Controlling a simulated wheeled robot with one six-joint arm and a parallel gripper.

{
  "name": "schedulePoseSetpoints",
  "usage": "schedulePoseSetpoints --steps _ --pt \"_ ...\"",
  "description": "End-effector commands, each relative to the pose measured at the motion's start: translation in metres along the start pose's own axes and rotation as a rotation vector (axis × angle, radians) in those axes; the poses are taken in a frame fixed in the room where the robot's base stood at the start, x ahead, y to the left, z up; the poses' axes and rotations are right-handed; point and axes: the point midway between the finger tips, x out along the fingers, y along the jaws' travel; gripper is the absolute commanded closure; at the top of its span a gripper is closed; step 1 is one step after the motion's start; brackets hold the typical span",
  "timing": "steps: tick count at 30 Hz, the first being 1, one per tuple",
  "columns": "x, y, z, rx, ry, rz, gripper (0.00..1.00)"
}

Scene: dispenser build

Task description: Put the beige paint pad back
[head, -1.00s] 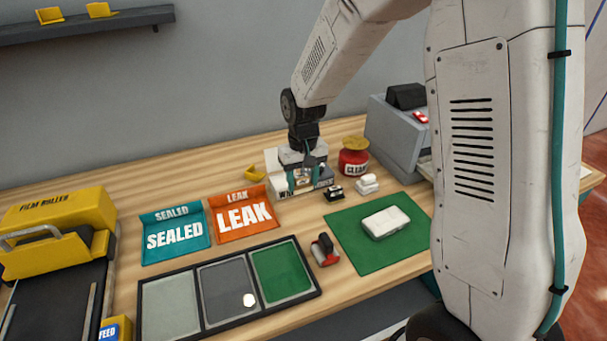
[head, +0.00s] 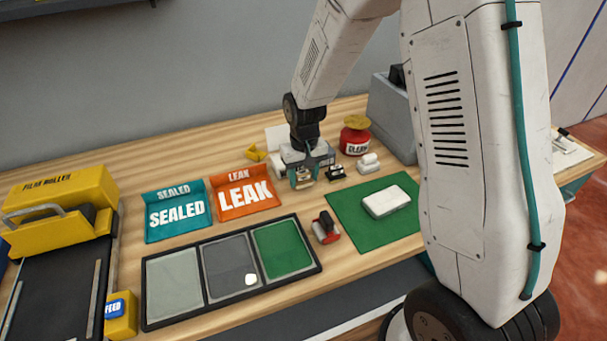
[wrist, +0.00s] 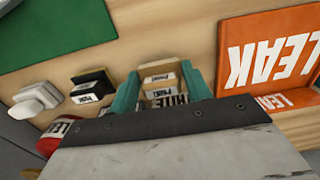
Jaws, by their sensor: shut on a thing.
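My gripper (wrist: 162,82), also in the head view (head: 303,180), has teal fingers shut on the beige paint pad (wrist: 160,70). The pad is a small beige block with a PAINT label, seen between the fingers in the wrist view. In the head view only a small part of it (head: 303,182) shows. Below the pad in the wrist view are more pale labelled pieces (wrist: 165,100), partly hidden by my gripper; I cannot tell whether the pad touches them. A black PAINT pad (wrist: 92,85) sits beside my gripper, also in the head view (head: 335,172).
A white piece (head: 368,163) and a red jar (head: 355,139) stand right of my gripper. The LEAK tray (head: 246,193) and SEALED tray (head: 178,213) lie left. A green mat (head: 350,225) with a white block (head: 387,202), a red-black tool (head: 325,228) and a three-part tray (head: 148,300) are in front.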

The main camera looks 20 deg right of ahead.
Motion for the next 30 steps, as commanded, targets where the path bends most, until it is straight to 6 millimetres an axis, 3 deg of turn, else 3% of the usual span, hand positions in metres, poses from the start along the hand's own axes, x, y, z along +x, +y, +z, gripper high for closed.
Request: schedulePoseSetpoints --steps 29,30 --pt "0.012 0.000 0.000 0.000 -0.001 0.000 0.72" --pt "0.012 0.000 0.000 0.000 0.000 0.000 0.44"
